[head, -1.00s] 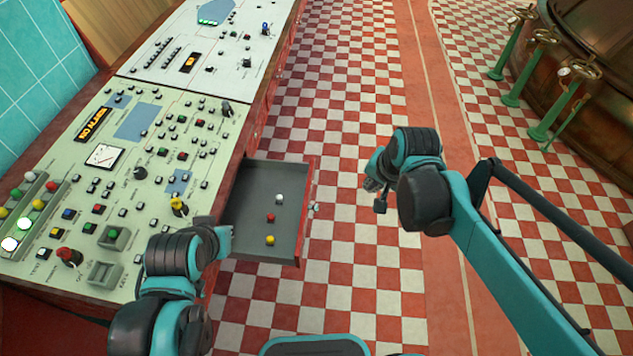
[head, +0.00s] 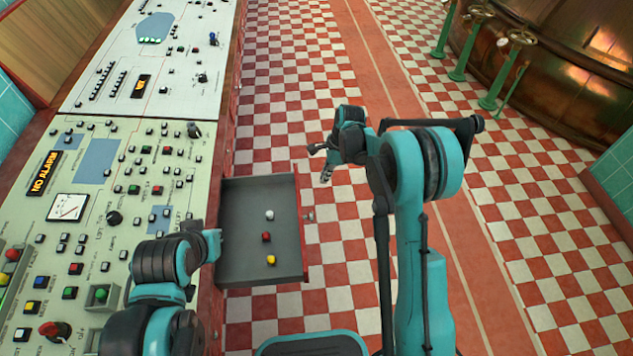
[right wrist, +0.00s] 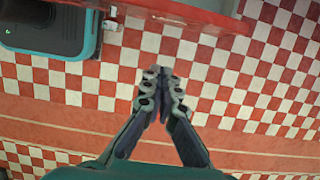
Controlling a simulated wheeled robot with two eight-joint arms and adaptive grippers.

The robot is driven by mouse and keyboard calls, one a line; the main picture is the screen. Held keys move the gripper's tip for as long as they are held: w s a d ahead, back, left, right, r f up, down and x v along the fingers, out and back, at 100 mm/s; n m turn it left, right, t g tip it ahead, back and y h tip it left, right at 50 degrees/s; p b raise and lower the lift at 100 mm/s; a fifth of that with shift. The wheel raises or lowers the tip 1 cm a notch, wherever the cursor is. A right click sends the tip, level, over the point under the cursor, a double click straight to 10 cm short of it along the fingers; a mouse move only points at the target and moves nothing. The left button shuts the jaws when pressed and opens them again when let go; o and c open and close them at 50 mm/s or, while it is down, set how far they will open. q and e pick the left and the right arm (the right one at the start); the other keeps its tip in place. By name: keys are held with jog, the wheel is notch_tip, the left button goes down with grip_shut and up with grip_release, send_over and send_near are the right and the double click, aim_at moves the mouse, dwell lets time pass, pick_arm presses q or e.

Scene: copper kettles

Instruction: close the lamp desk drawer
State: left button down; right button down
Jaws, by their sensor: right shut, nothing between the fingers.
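The lamp desk drawer (head: 240,263) stands open from the right side of the control desk, a grey tray with a red front and a small knob (head: 308,216). White, red and yellow lamp pieces lie in it. My right gripper (head: 326,175) is shut and empty, over the floor just beyond the drawer front's far right corner, apart from it in the picture. In the right wrist view its closed fingers (right wrist: 160,75) point at the red drawer front (right wrist: 190,12) along the top edge. My left arm is beside the desk; its fingers do not show.
The control desk (head: 98,180), covered with buttons and displays, runs along the left. Green valve posts (head: 491,88) and a copper kettle (head: 560,70) stand at the far right.

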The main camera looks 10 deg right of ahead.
jog(key=a+f+b, duration=0.4)
jog(key=a+f, duration=0.2)
jog(key=f, duration=0.2)
jog(key=shift+f, duration=0.15)
jog(key=shift+a, duration=0.1)
send_over(231, 210)
jog(key=d, duration=0.1)
jog(key=shift+d, duration=0.15)
jog(key=shift+a, duration=0.55)
